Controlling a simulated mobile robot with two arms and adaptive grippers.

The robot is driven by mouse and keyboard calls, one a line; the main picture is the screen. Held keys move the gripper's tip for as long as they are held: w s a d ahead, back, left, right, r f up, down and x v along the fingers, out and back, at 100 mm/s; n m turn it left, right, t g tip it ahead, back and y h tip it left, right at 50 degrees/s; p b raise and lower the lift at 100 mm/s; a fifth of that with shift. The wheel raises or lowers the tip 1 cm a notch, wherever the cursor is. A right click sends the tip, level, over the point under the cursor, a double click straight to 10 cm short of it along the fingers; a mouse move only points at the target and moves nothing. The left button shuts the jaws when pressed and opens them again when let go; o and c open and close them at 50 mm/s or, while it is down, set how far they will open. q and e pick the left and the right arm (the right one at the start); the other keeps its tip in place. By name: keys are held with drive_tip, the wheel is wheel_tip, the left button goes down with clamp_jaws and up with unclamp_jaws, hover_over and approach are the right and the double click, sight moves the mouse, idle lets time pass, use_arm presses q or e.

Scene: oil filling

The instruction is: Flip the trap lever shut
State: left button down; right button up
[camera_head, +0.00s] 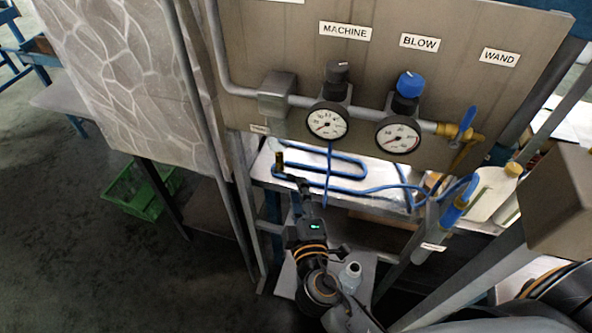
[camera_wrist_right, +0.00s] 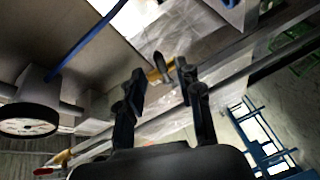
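A small brass fitting (camera_head: 279,161) stands just below the grey box on the gauge panel, near a label too small to read. In the right wrist view a brass piece (camera_wrist_right: 156,72) with a dark part shows just beyond and between the fingertips. I cannot tell for sure that this is the trap lever or how it is turned. My right gripper (camera_head: 293,182) reaches up from below to just under the fitting. In the wrist view its fingers (camera_wrist_right: 163,84) are apart, with nothing clearly held. My left gripper is not in view.
The panel carries two gauges (camera_head: 328,122) and a blue-handled valve (camera_head: 465,124) at its right. A blue hose (camera_head: 345,177) lies coiled on a metal shelf behind the gripper. A clear bottle (camera_head: 349,277) stands beside my right arm. A metal post (camera_head: 238,190) rises at the left.

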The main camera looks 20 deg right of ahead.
sight(288, 175)
drive_tip(key=w, duration=0.3)
drive_tip(key=w+p, duration=0.1)
drive_tip(key=w, duration=0.1)
drive_tip(key=shift+w+d+f, duration=0.1)
drive_tip(key=shift+d+f, duration=0.15)
drive_tip(key=shift+d, duration=0.15)
drive_tip(key=shift+r, duration=0.1)
clamp_jaws()
